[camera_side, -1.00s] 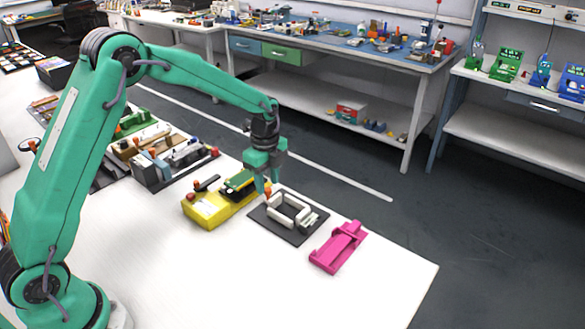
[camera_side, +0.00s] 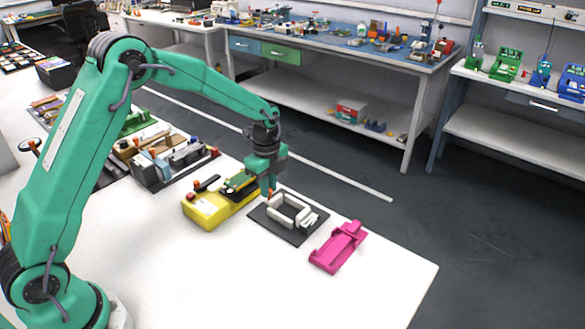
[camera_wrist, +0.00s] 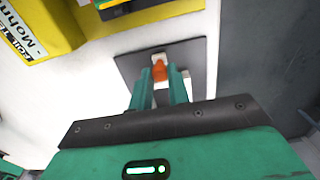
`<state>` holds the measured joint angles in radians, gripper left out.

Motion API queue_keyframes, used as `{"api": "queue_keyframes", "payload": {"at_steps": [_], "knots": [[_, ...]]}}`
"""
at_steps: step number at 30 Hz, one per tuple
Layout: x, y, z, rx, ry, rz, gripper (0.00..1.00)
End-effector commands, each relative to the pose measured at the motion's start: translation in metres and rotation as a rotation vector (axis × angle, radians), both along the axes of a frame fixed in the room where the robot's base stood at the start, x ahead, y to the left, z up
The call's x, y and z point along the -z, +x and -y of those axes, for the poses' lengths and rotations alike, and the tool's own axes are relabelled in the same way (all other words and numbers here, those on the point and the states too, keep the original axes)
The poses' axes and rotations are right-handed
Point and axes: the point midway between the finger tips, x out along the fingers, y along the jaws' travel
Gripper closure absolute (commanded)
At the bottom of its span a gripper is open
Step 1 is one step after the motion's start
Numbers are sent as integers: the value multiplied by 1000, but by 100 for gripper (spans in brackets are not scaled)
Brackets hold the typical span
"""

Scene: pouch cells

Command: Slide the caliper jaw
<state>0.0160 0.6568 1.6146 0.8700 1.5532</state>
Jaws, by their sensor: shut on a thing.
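The caliper, a white C-shaped frame (camera_side: 285,218), lies on a dark square plate (camera_side: 263,223) near the table's far edge. In the wrist view, the plate (camera_wrist: 195,55) is partly hidden behind my fingers. An orange knob (camera_wrist: 159,71), apparently on the sliding jaw, stands at the caliper's left end in the side view. My gripper (camera_side: 268,190) points down over that end. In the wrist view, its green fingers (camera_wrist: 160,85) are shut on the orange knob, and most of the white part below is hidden.
A yellow device (camera_side: 208,208) with a green board sits close to the left of the plate. A magenta holder (camera_side: 338,247) lies to its right. Other fixtures (camera_side: 170,163) stand farther left. The front of the white table (camera_side: 240,285) is clear.

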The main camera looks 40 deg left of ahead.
Motion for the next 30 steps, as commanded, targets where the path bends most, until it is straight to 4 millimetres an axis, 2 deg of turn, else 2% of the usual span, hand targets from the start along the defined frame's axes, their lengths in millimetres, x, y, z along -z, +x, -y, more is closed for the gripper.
{"api": "queue_keyframes", "payload": {"at_steps": [6, 15, 16, 19, 30], "knots": [[-1, 0, 25, 3, 0, 0, 100], [-1, 0, 27, 0, 0, 1, 100], [-1, 0, 27, 0, 0, 1, 81], [-1, 0, 27, 0, 0, 1, 61], [-2, 0, 27, 0, 0, 1, 60]]}}
